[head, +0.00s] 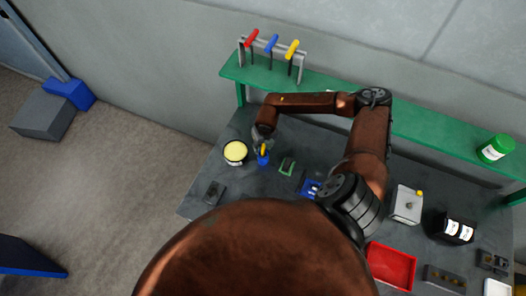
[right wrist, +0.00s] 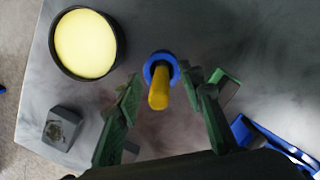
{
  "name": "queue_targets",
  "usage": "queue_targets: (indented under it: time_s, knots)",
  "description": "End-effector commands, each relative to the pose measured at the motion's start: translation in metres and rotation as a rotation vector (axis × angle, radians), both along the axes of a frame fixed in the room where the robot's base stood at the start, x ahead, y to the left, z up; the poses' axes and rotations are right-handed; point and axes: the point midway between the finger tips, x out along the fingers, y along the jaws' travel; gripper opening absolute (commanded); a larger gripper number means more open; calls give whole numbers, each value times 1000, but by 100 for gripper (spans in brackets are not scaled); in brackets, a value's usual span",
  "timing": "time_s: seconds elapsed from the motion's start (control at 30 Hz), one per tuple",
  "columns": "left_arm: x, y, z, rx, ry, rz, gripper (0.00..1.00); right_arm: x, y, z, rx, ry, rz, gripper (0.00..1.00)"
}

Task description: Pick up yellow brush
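The yellow brush (right wrist: 159,92) stands handle-up in a round blue holder (right wrist: 162,60) in the right wrist view. In the head view the brush (head: 263,149) shows small above the blue holder (head: 262,160), partly hidden by my right gripper (head: 262,143). In the right wrist view my right gripper (right wrist: 163,84) is open, with one green-padded finger on each side of the yellow handle. Gaps show between the handle and both fingers. My left gripper is not in view.
A dark round tub with a pale yellow top (right wrist: 86,44) stands left of the holder. A dark block (right wrist: 62,128) is nearer. A green bracket (right wrist: 228,86) and a blue piece (right wrist: 268,145) lie right. A green shelf (head: 420,129) runs behind the grey table.

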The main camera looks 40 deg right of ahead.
Motion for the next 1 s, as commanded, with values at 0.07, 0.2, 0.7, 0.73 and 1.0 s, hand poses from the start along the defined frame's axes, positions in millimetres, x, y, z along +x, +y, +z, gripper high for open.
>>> queue_targets:
  time_s: [0.07, 0.2, 0.7, 0.73, 1.0]
  knots:
    - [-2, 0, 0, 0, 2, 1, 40, 0, 0, 0, 0, 0, 0, 32]
    - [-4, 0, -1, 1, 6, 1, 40, 0, 0, 0, 0, 0, 0, 22]
    - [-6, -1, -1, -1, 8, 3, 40, 0, 0, 1, 0, 0, -1, 0]
    - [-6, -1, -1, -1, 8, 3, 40, 0, 0, 1, 0, 0, -1, 0]
    - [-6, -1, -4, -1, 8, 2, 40, 1, -1, 9, 0, -1, -1, 0]
